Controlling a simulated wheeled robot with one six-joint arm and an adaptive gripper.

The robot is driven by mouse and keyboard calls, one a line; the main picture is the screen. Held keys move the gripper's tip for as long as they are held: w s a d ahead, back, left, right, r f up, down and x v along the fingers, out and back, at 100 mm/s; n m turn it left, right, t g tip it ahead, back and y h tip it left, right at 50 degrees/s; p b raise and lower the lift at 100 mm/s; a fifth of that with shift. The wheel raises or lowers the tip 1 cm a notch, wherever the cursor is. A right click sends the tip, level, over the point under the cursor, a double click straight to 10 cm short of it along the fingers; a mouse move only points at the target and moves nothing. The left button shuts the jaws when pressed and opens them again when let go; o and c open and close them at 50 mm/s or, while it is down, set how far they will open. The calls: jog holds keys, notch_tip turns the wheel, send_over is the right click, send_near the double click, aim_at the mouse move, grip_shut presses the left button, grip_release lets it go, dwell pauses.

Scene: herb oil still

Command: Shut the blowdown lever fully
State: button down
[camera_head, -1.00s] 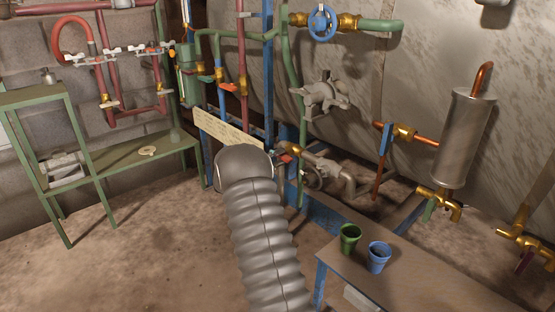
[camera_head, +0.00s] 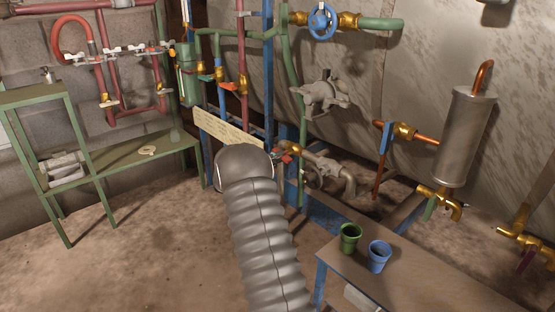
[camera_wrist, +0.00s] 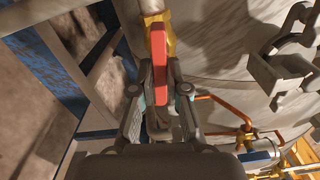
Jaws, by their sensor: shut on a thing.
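A red lever (camera_wrist: 158,45) on a brass valve (camera_wrist: 155,20) shows in the wrist view, running down from the valve toward my gripper. My gripper (camera_wrist: 161,78) is shut on the lever, with one finger on each side of it. In the head view, a small red part (camera_head: 285,157) shows just right of my arm's end, by a pipe near the blue frame. My gripper is hidden behind the arm there.
A wooden table with a green cup (camera_head: 349,238) and a blue cup (camera_head: 379,257) stands at the lower right. A grey valve (camera_head: 322,93) and a blue handwheel (camera_head: 322,21) are above. A green shelf (camera_head: 115,165) stands at the left, with open floor before it.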

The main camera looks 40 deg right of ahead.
jog(key=shift+f+m+b, duration=0.1)
jog(key=shift+m+b, duration=4.7)
jog(key=shift+m, duration=3.3)
jog(key=c, duration=1.2)
grip_release()
jog(key=shift+a, duration=0.15)
jog(key=a, duration=0.7)
jog(key=s+a, duration=0.1)
jog(key=a, duration=0.3)
jog(key=shift+a, duration=0.35)
